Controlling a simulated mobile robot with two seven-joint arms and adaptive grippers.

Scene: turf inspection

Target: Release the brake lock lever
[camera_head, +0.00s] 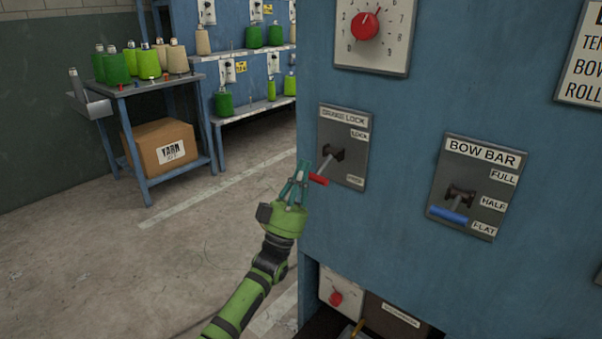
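The brake lock plate (358,130) is on the blue machine face, with a blurred title ending in "LOCK". "LOCK" is marked near its top, and a small blurred label sits near its bottom. The lever has a dark pivot and a red handle (319,179) that points down and left in the picture. I cannot tell its exact setting. My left gripper (301,170), green with teal fingers, is just left of the red handle. Its fingers look close together, but their gap is unclear, as is any contact with the handle. My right gripper is out of view.
A bow bar plate (472,165) with a blue-handled lever (447,215) is to the right. A red dial (365,26) is above. A shelf table (150,88) with yarn cones and a carton (162,146) stands back left. The floor between is open.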

